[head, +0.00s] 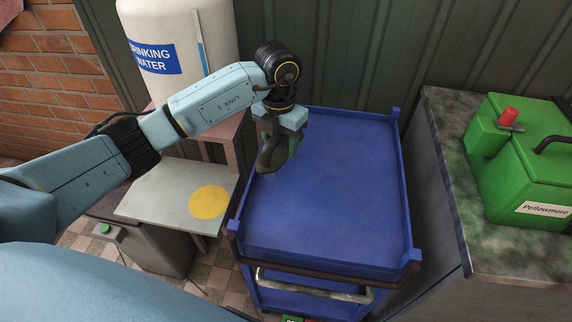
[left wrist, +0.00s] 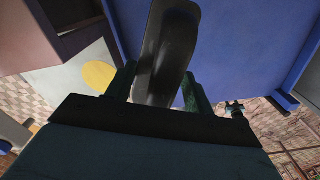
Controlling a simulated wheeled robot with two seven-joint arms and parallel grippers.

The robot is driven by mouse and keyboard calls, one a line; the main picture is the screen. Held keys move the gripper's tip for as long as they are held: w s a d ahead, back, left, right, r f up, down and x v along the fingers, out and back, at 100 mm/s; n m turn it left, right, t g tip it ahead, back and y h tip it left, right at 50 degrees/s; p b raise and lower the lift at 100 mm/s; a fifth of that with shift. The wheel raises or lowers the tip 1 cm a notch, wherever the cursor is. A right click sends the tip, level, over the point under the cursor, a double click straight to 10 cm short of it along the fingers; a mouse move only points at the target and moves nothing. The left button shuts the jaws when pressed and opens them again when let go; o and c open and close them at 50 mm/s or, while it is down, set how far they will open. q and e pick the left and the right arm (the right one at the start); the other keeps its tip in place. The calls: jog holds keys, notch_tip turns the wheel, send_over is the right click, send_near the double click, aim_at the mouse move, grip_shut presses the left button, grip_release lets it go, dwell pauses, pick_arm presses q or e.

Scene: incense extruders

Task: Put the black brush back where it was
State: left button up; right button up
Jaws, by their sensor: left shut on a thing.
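The black brush (head: 270,156) is held in my left gripper (head: 281,138) over the far left part of the blue cart's top tray (head: 330,190). In the left wrist view the brush (left wrist: 167,45) stands out lengthwise between the two green fingers of the gripper (left wrist: 157,90), which are shut on it. I cannot tell whether the brush touches the tray. My right gripper is not in view.
Left of the cart, a pale table (head: 150,208) bears a flat yellow disc (head: 210,202). A white drinking water tank (head: 175,80) stands behind it. At the right, a green box (head: 515,165) with a red knob sits on a grey counter (head: 450,150). The tray looks otherwise empty.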

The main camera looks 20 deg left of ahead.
aim_at(279, 149)
pick_arm(q)
jog(key=f, duration=0.3)
jog(key=shift+s+f, duration=0.25)
notch_tip(279, 149, down, 4)
jog(key=shift+b, duration=0.6)
jog(key=shift+w+f, duration=0.1)
jog(key=shift+f, duration=0.25)
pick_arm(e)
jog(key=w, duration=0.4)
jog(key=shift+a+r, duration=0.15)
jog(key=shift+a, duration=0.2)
pick_arm(q)
jog(key=shift+f, duration=0.15)
jog(key=o, duration=1)
jog(key=shift+c, duration=0.2)
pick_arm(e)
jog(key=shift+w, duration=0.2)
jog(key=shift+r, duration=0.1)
